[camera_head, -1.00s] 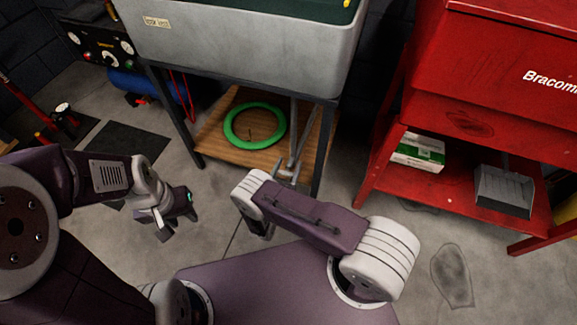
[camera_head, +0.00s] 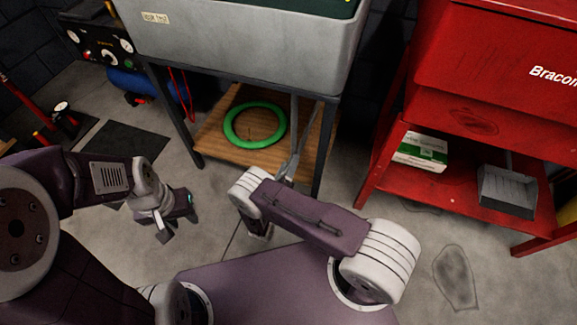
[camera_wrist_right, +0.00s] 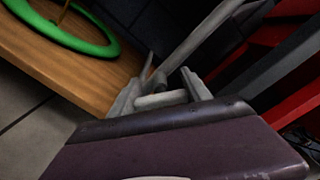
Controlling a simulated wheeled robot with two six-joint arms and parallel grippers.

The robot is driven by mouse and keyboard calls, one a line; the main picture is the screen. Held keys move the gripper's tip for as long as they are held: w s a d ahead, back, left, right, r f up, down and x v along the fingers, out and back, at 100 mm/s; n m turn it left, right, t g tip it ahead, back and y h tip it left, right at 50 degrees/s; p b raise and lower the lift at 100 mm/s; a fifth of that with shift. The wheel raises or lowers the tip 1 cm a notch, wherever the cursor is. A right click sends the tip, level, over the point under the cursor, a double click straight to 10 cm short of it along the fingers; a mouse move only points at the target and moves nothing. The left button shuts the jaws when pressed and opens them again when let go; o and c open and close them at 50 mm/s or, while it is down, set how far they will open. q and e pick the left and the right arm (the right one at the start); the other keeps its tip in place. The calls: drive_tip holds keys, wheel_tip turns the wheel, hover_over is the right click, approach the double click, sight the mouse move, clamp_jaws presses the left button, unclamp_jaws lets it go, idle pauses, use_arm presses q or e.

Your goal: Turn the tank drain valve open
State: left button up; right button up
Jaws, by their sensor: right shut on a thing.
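The grey tank (camera_head: 250,45) stands on a dark frame at the top of the head view. A grey drain pipe (camera_head: 294,130) hangs below it; it also shows in the right wrist view (camera_wrist_right: 205,38). My right gripper (camera_head: 286,174) is low at the pipe's lower end, partly hidden by its own arm. In the right wrist view its fingers (camera_wrist_right: 165,95) are on either side of a short pale bar (camera_wrist_right: 162,99), apparently the valve handle, and are shut on it. The valve body is mostly hidden. My left gripper (camera_head: 178,215) hangs over the floor, apart from the tank; its opening is unclear.
A wooden shelf (camera_head: 215,135) under the tank holds a green ring (camera_head: 232,133). The frame's leg (camera_head: 322,150) is close right of my right gripper. A red cart (camera_head: 485,90) with a white-green box (camera_head: 422,150) and a grey dustpan (camera_head: 508,190) stands right.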

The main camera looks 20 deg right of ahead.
use_arm(q)
drive_tip(key=shift+f+b, duration=0.45)
drive_tip(key=shift+f, duration=0.1)
use_arm(e)
drive_tip(key=n, duration=0.6)
drive_tip(key=shift+a+f, duration=0.1)
drive_tip(key=shift+n, duration=0.3)
drive_tip(key=o, duration=1.4)
drive_tip(key=shift+c, duration=0.2)
